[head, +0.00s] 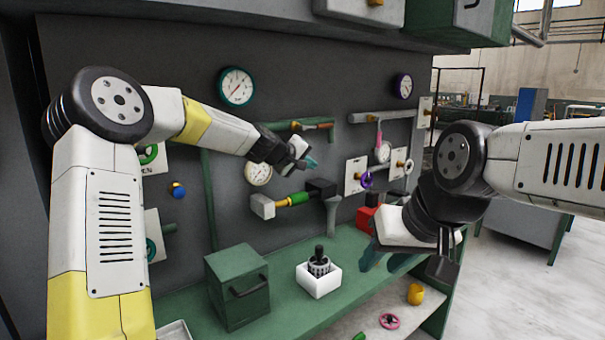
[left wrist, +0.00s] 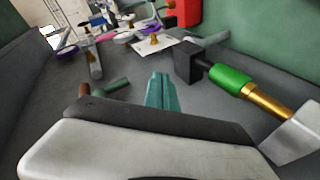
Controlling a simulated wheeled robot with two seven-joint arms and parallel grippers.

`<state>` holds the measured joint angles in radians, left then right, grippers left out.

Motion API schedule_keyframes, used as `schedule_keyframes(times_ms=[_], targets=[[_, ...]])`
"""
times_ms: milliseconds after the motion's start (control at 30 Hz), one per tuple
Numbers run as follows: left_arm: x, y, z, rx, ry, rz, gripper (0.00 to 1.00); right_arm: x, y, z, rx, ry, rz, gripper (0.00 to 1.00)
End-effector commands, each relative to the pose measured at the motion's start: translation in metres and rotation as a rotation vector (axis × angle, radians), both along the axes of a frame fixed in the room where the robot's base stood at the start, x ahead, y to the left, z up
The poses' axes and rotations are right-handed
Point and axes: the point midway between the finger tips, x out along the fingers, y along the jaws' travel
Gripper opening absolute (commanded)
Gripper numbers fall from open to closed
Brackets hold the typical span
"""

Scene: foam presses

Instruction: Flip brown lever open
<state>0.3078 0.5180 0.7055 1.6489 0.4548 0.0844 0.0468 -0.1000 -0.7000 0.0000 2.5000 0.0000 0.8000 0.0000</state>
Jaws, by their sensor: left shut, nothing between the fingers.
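The brown lever (head: 319,126) sits on the green pipe with a brass fitting, on the upper middle of the dark wall panel, and points right in the head view. A small brown end beside a green pipe, probably the lever, shows at the left in the left wrist view (left wrist: 86,89). My left gripper (head: 310,162) is shut and empty, below the lever and apart from it; its teal fingertips (left wrist: 160,90) are together. My right gripper (head: 386,261) is open and empty, low over the right part of the green bench.
A green-and-brass valve (head: 297,199) with a black block is just below my left gripper. Gauges, including a teal-rimmed one (head: 236,87), line the panel. A green box (head: 238,287) and a white holder (head: 319,279) stand on the bench (head: 285,318). A pink-handled valve (head: 378,137) hangs right.

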Motion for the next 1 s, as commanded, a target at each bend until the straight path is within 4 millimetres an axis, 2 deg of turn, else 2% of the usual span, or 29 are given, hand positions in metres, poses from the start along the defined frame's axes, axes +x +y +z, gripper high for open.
schedule_keyframes(times_ms=[100,300,833,933,1000], targets=[[-0.011,0.010,-0.009,0.001,0.003,0.002,0.00,0.000,0.000,0.000,0.000,0.000,0.000,0.36],[-0.023,0.016,-0.018,0.001,0.001,0.000,0.00,0.000,0.000,0.000,0.000,0.000,0.000,0.36],[-0.031,0.016,-0.020,0.015,-0.001,-0.011,0.00,0.000,0.000,0.000,0.000,0.000,0.000,0.36],[-0.049,0.011,-0.020,0.081,-0.003,-0.046,0.00,0.000,0.000,0.000,0.000,0.000,0.000,0.36],[-0.072,0.010,-0.021,0.165,-0.003,-0.085,0.00,0.000,0.000,0.000,0.000,0.000,0.000,0.36]])
